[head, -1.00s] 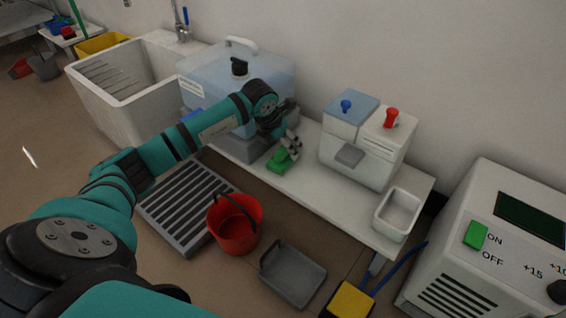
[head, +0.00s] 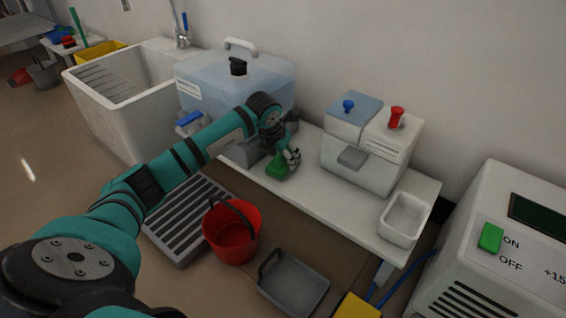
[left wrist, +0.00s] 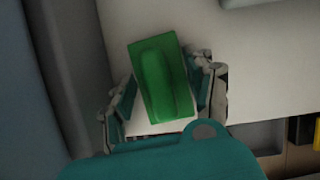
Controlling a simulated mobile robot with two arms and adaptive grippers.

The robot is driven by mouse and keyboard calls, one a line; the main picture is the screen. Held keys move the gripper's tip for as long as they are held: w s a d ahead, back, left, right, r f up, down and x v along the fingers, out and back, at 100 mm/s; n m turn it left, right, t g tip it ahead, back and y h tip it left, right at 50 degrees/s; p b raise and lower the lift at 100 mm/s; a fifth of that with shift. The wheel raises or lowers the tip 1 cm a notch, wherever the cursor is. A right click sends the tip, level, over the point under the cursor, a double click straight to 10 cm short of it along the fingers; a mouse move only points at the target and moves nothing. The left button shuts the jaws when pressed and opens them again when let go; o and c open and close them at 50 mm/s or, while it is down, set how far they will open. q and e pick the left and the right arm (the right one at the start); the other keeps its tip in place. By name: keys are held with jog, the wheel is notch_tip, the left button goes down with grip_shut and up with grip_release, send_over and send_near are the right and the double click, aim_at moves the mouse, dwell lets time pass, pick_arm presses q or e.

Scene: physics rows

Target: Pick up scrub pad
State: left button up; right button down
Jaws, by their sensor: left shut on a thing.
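The green scrub pad (head: 277,168) is at the front edge of the white bench, beside the large pale-blue container. In the left wrist view the pad (left wrist: 160,80) shows a raised ridge along its middle and lies slightly tilted between the two fingers. My left gripper (head: 286,160) is shut on it from above, with a finger along each side of the pad (left wrist: 165,88). I cannot tell whether the pad is clear of the bench top. My right gripper is not in view.
The pale-blue container (head: 235,80) stands close behind my left gripper. A white two-part dispenser (head: 370,150) and a white tray (head: 404,218) stand further right on the bench (head: 325,188). A red bucket (head: 232,232) and grey pan (head: 293,283) are below on the floor.

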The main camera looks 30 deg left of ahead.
pick_arm(q)
jog(key=c, duration=0.5)
jog(key=shift+o, duration=0.2)
jog(key=shift+r, duration=0.1)
notch_tip(320, 180, up, 10)
jog(key=p, duration=0.7)
